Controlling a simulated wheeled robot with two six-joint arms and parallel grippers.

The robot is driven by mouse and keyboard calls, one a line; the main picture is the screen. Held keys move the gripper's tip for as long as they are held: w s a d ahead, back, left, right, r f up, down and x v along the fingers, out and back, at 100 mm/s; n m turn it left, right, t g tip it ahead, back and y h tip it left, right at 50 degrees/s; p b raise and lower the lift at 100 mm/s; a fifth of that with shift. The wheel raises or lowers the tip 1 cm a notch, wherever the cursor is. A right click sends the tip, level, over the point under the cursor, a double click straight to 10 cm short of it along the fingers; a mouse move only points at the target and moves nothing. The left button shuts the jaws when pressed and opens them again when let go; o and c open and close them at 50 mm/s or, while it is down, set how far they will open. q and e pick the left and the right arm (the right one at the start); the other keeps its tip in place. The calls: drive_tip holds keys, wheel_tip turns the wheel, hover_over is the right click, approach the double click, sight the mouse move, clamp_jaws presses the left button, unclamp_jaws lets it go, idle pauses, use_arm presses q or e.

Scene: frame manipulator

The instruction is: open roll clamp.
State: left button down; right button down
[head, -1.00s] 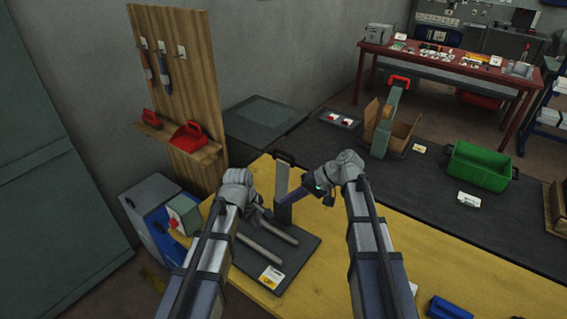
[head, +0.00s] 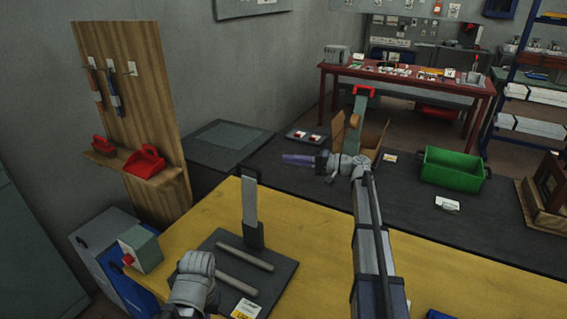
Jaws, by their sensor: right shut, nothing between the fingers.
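The roll clamp stands on a dark base plate (head: 280,290) at the front left of the yellow table. Two grey bars (head: 245,257) lie side by side on the plate. A light grey arm (head: 249,205) with a dark handle at its top stands nearly upright behind the bars. My right gripper (head: 289,159) is shut and empty, raised to the right of the handle and apart from it, pointing left. My left arm's wrist (head: 192,285) is at the plate's front left; its fingers cannot be made out.
A green and white box (head: 142,247) sits at the table's left edge. A wooden board (head: 130,70) with hanging tools and a red dustpan stands behind. A green crate (head: 452,170) and a cardboard box (head: 371,140) are on the dark bench. The yellow table's right side is mostly clear.

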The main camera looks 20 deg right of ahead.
sight(248, 178)
drive_tip(key=w+a, duration=0.1)
drive_tip(key=a, duration=0.8)
drive_tip(key=shift+w+a+f+b, duration=0.15)
drive_tip(key=shift+a+f+b, duration=0.15)
drive_tip(key=shift+f, duration=0.05)
drive_tip(key=s+a+n+p, duration=0.1)
drive_tip(key=s+a+n, duration=0.1)
drive_tip(key=s+a, duration=0.3)
drive_tip(key=shift+s+a+h, duration=0.4)
drive_tip(key=shift+a, duration=0.05)
